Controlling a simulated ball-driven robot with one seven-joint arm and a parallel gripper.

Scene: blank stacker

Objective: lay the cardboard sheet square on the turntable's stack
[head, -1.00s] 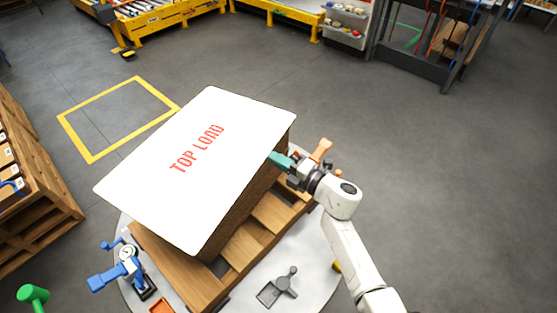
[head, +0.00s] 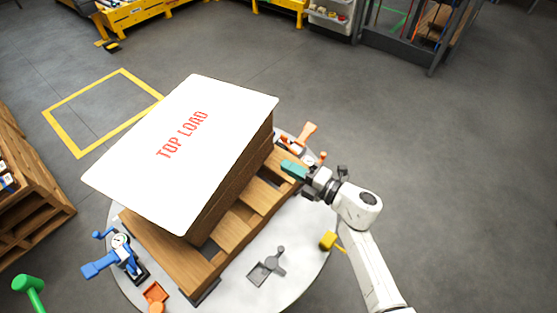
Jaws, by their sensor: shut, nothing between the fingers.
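The white cardboard sheet (head: 145,185), printed TOP LOAD in red, lies on top of the brown stack (head: 228,182). The stack stands on a wooden pallet (head: 190,262) on the round grey turntable (head: 305,262). The sheet covers the stack's top, so its exact squareness at the far and left edges is hidden. My gripper (head: 290,168) with teal fingertips is shut and empty, to the right of the stack and apart from the sheet, over the pallet's right end.
An orange clamp (head: 306,134) stands just behind my gripper. A blue clamp with a gauge (head: 118,255), an orange piece (head: 155,293), a grey latch (head: 268,266) and a yellow knob (head: 328,240) sit around the turntable. Wooden crates (head: 30,190) stand left. Floor at right is clear.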

